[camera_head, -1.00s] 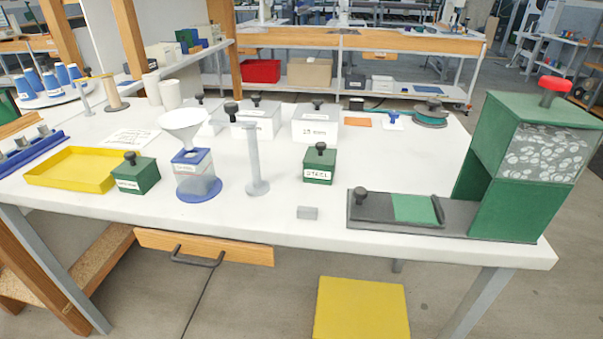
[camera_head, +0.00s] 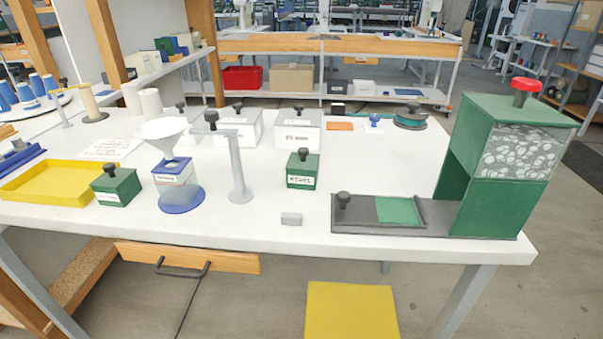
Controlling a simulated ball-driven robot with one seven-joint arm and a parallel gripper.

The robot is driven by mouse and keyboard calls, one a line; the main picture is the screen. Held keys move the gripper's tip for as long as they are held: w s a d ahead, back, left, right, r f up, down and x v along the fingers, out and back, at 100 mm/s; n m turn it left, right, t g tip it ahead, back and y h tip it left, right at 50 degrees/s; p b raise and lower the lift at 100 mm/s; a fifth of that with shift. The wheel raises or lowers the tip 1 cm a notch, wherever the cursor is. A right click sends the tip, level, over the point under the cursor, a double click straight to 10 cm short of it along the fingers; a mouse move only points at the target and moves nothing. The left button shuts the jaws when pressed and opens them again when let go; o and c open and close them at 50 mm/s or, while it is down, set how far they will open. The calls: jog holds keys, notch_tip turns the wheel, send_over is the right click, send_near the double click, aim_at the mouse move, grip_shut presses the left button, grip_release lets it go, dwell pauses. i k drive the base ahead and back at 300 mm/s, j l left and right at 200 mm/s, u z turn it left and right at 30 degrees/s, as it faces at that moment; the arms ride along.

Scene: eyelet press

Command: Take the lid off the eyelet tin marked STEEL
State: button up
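The eyelet tin marked STEEL (camera_head: 302,172) is a small green box on the white table, right of the middle. Its lid (camera_head: 303,158) is on and carries a dark round knob (camera_head: 303,153). The label on its front is white with dark letters, slightly blurred. A second green tin (camera_head: 115,188) with a like knob and a label too small to read stands at the left, beside the yellow tray. My gripper is not in view.
A grey post with a side arm (camera_head: 237,165) stands left of the STEEL tin. A small grey block (camera_head: 291,219) lies in front of it. A funnel stand (camera_head: 175,180) is left. White boxes (camera_head: 297,132) stand behind.

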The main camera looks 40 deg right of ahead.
aim_at(303, 160)
jog(key=i+l+u, duration=0.15)
jog(key=l+u, duration=0.8)
jog(key=l, duration=0.2)
